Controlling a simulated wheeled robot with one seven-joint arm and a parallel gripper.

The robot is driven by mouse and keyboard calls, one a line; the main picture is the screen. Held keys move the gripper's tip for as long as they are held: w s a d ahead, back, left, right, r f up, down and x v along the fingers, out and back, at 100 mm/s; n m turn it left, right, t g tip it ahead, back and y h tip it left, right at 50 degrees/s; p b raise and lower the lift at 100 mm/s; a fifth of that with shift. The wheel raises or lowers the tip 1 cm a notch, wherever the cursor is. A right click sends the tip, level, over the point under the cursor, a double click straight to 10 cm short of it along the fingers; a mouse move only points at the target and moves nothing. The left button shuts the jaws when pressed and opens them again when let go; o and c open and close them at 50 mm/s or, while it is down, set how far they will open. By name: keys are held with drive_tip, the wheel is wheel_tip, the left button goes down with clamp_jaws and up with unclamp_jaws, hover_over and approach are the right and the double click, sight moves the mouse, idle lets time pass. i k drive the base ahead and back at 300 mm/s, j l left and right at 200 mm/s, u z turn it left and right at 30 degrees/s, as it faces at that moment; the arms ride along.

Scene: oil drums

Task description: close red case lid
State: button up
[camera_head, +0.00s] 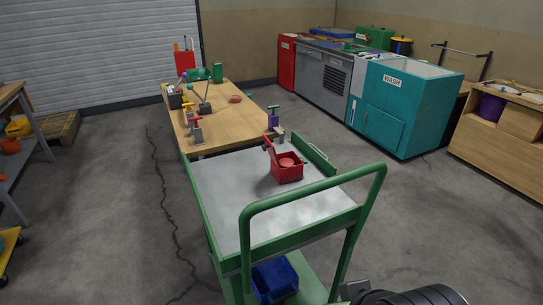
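The red case (288,177) stands on the grey top of the green cart, toward its far right part. It looks like a small open-topped box with a paler red round shape inside. A narrow red upright piece (268,146) rises at its back left and looks like the raised lid seen nearly edge-on, though it is too small to be sure. Dark parts of my arm show at the bottom right corner, well in front of the case. My gripper's fingertips are not in view.
The cart's green handle (312,190) arches up between me and the case. A blue bin (274,281) sits on the lower shelf. A wooden table (226,118) with clamps and tools stands behind the cart. A teal wash unit (402,110) stands at right. The cart top's left part is clear.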

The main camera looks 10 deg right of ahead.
sight(270, 149)
drive_tip(key=k+j, duration=0.1)
drive_tip(key=j, duration=0.55)
drive_tip(key=j+u, duration=0.1)
drive_tip(key=j, duration=1.5)
drive_tip(key=i+j, duration=0.35)
drive_tip(key=i, duration=0.15)
drive_tip(key=i+j, duration=0.3)
drive_tip(key=i, duration=0.15)
drive_tip(key=i+l, duration=0.25)
drive_tip(key=i, duration=0.2)
drive_tip(key=i+l+u, duration=0.1)
drive_tip(key=i+l, duration=0.2)
drive_tip(key=i, duration=0.1)
